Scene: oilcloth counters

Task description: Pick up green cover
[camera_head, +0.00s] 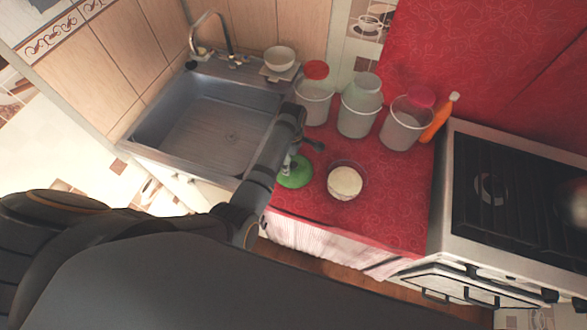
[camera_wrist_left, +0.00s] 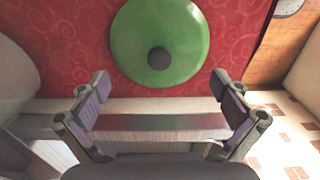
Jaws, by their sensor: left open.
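The green cover (camera_head: 294,174) is a round, flat lid lying on the red oilcloth counter, left of the bowl. In the left wrist view the cover (camera_wrist_left: 178,25) shows nearly whole at the top, with a dark round knob (camera_wrist_left: 158,58) at its lower middle. My left gripper (camera_head: 303,156) is over the cover in the head view and hides part of it. In the wrist view the left gripper (camera_wrist_left: 160,82) is open and empty, its fingers apart on either side below the cover. My right gripper is not in view.
A bowl with white contents (camera_head: 345,182) stands right of the cover. Several pale buckets, including the middle one (camera_head: 357,118), and an orange bottle (camera_head: 438,117) stand behind. A sink (camera_head: 150,130) is left, a stove (camera_head: 447,170) right. The counter's front edge is close to the cover.

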